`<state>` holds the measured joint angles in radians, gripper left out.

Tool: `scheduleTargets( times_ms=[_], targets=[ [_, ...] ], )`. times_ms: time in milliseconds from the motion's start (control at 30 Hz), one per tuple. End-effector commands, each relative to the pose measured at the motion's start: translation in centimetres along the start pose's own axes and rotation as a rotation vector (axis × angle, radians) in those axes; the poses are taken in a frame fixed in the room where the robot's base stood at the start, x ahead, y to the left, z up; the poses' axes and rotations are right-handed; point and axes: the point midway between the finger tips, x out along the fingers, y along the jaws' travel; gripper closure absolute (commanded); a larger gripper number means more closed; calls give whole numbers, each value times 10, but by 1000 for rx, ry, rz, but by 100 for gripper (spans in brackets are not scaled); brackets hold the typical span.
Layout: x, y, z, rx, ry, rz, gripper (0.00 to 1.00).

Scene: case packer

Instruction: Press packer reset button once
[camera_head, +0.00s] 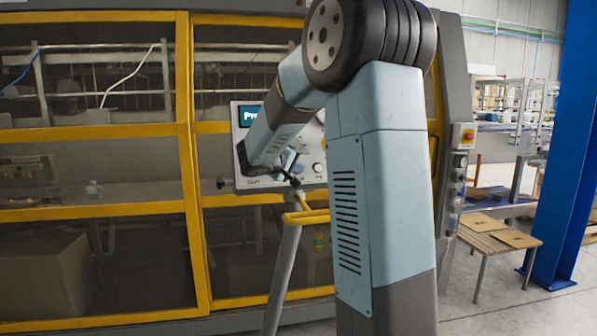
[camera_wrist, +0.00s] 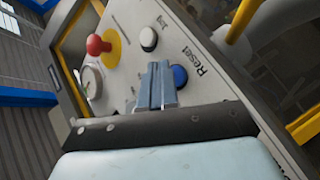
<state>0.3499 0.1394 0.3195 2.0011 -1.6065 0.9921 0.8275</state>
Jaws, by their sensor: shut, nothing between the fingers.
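The packer's control panel (camera_head: 312,150) stands on a grey post in front of the machine in the head view. My gripper (camera_head: 291,172) is at the lower part of its face. In the wrist view my gripper (camera_wrist: 160,66) is shut, with nothing between its fingers. The blue round reset button (camera_wrist: 180,77), with the word "Reset" beside it, is just right of the fingertips and partly behind them. I cannot tell whether the fingertips touch the button or the panel face. My arm hides part of the panel in the head view.
In the wrist view a white button (camera_wrist: 148,39), a red emergency knob (camera_wrist: 98,45) on yellow and a pale dial (camera_wrist: 91,83) lie close by on the panel. A yellow rail (camera_head: 305,216) crosses below the panel. A blue column (camera_head: 566,140) stands at right.

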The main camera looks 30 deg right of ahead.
Motion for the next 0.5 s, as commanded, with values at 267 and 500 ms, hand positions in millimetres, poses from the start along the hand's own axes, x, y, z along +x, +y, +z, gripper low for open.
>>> scheduleTargets(
  times_ms=[267,500],
  targets=[
    [1,-1,-1,0,0,0,100],
    [5,-4,-6,0,1,-1,100]
  ],
)
